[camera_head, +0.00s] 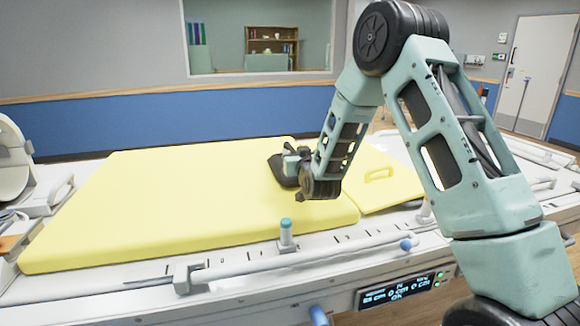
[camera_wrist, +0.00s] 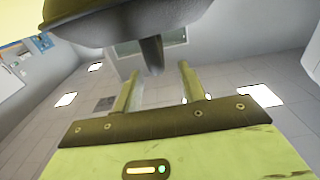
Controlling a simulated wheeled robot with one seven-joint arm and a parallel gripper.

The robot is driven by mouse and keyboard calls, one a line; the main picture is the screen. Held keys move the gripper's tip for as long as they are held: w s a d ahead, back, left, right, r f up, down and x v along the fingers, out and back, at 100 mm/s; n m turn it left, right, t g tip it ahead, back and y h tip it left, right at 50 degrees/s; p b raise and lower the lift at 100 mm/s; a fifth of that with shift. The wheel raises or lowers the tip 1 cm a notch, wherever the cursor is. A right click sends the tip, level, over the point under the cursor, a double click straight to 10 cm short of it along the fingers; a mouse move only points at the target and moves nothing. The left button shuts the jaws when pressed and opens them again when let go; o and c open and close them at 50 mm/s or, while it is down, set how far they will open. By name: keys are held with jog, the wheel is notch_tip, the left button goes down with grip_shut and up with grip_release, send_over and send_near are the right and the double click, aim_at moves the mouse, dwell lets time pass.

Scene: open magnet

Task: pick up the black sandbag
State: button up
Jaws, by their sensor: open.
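The black sandbag (camera_head: 276,170) lies on the yellow pad, partly hidden behind my gripper (camera_head: 291,163). In the wrist view the sandbag (camera_wrist: 125,25) fills the top as a dark rounded mass, with a short grey tab or handle (camera_wrist: 152,56) sticking out of it. My gripper (camera_wrist: 160,68) is open, its two fingers apart and pointing at the sandbag. The tab's end appears between the fingertips, nearer the left finger, and I see no finger touching it. How deep it sits between them is hard to tell.
The yellow pad (camera_head: 180,205) covers the white patient table (camera_head: 240,285), with free room left of the sandbag. A smaller yellow pad with a handle (camera_head: 378,174) lies to the right. A teal-capped post (camera_head: 286,232) and a rail stand along the near edge.

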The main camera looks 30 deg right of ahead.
aim_at(291, 147)
jog(key=p+x, duration=0.1)
jog(key=x, duration=0.4)
jog(key=shift+d+f+p, duration=0.15)
jog(key=shift+f+p, duration=0.05)
jog(key=shift+p, duration=0.15)
grip_shut()
dwell(1.0)
jog(key=shift+w+r, duration=0.15)
jog(key=shift+r, duration=0.15)
